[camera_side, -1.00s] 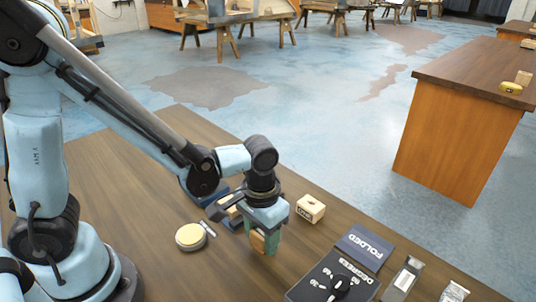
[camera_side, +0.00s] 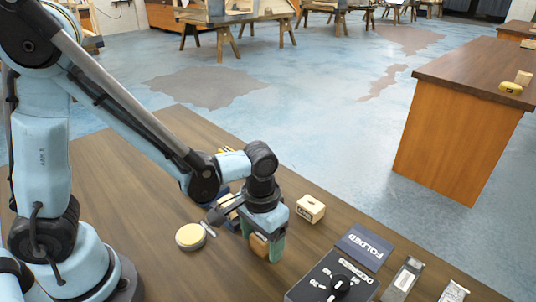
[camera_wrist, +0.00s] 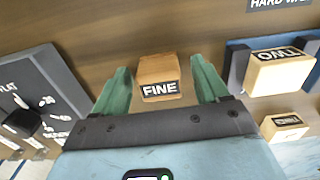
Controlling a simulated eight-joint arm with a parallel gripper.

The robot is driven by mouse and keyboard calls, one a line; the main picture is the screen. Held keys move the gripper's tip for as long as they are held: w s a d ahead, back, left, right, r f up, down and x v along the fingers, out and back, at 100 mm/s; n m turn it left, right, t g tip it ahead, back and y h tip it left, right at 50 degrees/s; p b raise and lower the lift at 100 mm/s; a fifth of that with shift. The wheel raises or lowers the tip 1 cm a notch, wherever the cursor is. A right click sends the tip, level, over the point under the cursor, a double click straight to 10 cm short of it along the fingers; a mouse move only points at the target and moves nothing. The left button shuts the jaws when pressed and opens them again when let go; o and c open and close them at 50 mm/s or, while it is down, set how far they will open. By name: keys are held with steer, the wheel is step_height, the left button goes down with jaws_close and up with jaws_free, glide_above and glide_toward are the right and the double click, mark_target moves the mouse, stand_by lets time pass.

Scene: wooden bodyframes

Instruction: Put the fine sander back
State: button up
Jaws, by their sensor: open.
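The fine sander (camera_wrist: 158,78) is a small wooden block with a dark label reading FINE. In the wrist view it sits between the two green fingers of my gripper (camera_wrist: 163,88), with a gap on each side. My gripper is open around it and not closed on it. In the side view my gripper (camera_side: 268,246) points down at the table, and the sander's tan side (camera_side: 258,246) shows beside the near finger. The sander's underside is hidden.
A blue holder (camera_wrist: 237,62) with a labelled wooden block (camera_wrist: 282,72) stands to the right in the wrist view. Another wooden block (camera_side: 311,208) lies on the table (camera_side: 150,270).

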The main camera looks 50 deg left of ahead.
step_height(320, 180, up, 12)
steer(key=s+a+r+t, duration=0.1)
steer(key=a+t, duration=0.6)
steer(key=a, duration=0.4)
steer(key=shift+r, duration=0.25)
stand_by(1.5)
